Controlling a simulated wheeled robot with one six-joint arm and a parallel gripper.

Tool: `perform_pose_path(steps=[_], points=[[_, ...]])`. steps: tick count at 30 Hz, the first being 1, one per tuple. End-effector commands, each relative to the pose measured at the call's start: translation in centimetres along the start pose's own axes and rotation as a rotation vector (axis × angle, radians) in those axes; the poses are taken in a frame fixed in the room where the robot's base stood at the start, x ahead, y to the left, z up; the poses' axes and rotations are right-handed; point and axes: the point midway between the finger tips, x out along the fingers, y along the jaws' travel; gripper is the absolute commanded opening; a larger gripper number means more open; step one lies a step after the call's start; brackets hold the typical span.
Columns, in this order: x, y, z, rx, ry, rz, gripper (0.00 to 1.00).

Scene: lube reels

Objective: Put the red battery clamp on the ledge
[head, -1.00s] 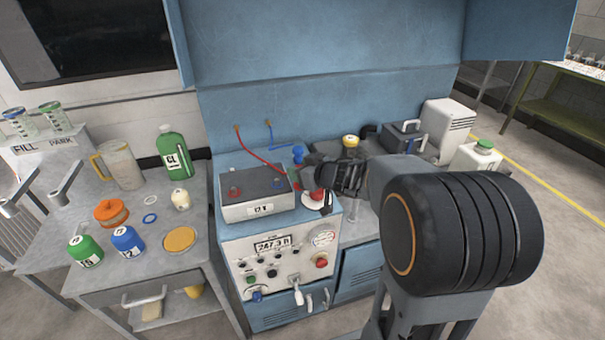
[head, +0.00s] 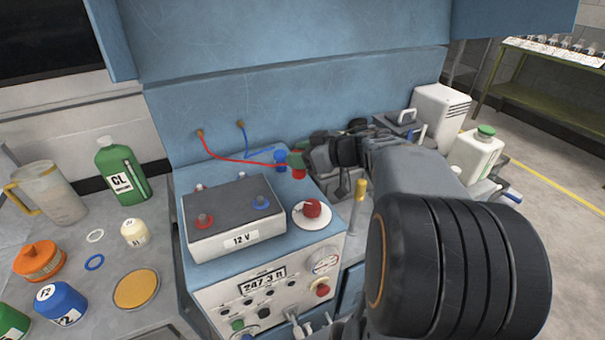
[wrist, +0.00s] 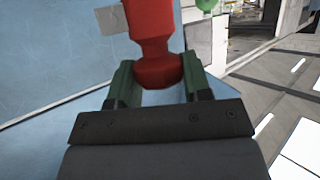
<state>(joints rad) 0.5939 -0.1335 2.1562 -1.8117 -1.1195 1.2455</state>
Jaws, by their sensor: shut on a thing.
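My gripper (head: 299,160) is shut on the red battery clamp (head: 299,173), near the back right of the blue test cabinet's top. In the wrist view the red clamp (wrist: 156,45) sits between the two green fingers of my gripper (wrist: 158,84). A red cable (head: 235,159) runs from the wall panel to the clamp. The blue clamp (head: 280,160) stands just left of my gripper at the back of the cabinet top, with its blue cable. Whether the red clamp touches the surface below, I cannot tell. I cannot clearly make out a separate ledge.
A 12 V battery (head: 237,215) with red and blue terminals sits on the blue cabinet (head: 185,262). A red knob on a white disc (head: 312,211) is in front of my gripper.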

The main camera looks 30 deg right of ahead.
Motion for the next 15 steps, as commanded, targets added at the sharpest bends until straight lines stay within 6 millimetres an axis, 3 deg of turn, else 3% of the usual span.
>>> perform_pose_path(steps=[2,6,15], points=[[1.1,1.9,0.9,0.004,0.000,-0.002,0.20],[2.6,3.7,3.0,0.002,0.000,-0.004,0.20],[4.1,5.6,4.7,-0.002,0.001,-0.004,0.20]])
